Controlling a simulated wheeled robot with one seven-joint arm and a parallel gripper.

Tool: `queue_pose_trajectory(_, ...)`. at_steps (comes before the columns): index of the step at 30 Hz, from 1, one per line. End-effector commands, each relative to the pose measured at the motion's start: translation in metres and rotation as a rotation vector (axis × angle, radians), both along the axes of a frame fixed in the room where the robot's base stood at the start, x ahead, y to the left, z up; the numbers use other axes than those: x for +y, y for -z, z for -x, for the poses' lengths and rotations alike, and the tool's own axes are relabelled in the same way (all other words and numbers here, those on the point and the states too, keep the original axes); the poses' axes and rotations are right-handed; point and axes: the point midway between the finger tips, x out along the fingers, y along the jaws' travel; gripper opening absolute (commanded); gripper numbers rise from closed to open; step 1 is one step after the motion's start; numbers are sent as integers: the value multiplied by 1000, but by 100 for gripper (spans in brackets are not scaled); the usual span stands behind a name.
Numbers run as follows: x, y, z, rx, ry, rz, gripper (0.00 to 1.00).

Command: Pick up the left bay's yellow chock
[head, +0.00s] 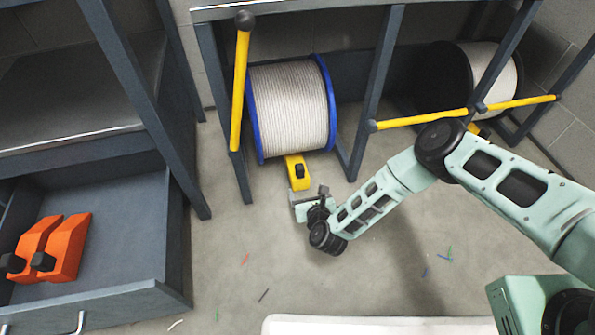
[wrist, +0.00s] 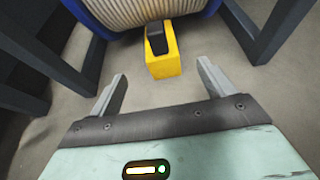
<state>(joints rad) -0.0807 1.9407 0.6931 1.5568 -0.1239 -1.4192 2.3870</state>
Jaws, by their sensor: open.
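The left bay's yellow chock (head: 297,171) sits on the floor at the front of a cable drum (head: 291,108) with blue flanges and pale cable. In the wrist view the chock (wrist: 164,61) has a black handle on top and lies ahead of the fingertips, roughly centred between them. My gripper (head: 308,196) is open and empty, low over the floor just in front of the chock. Its two fingers show apart in the wrist view (wrist: 160,75). The chock's rear is hidden under the drum.
Dark posts (head: 368,100) flank the left bay. Its yellow bar (head: 239,90) stands upright, while another yellow bar (head: 460,113) lies across the right bay before a second drum (head: 490,75). An open drawer (head: 120,215) at left holds orange chocks (head: 70,247). Small scraps litter the floor.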

Motion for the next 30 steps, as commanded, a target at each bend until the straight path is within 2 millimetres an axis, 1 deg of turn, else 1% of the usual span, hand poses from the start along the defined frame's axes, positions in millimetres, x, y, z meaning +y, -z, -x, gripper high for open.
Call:
queue_pose_trajectory(1,3,10,-12,-4,0,1,82)
queue_pose_trajectory(9,17,30,-59,-3,-2,2,82)
queue_pose_trajectory(13,21,34,-72,0,-2,1,82)
queue_pose_trajectory(20,23,38,-83,0,-2,1,82)
queue_pose_trajectory(24,27,47,-97,-2,-2,3,82)
queue_pose_trajectory(30,32,54,-117,0,-3,2,82)
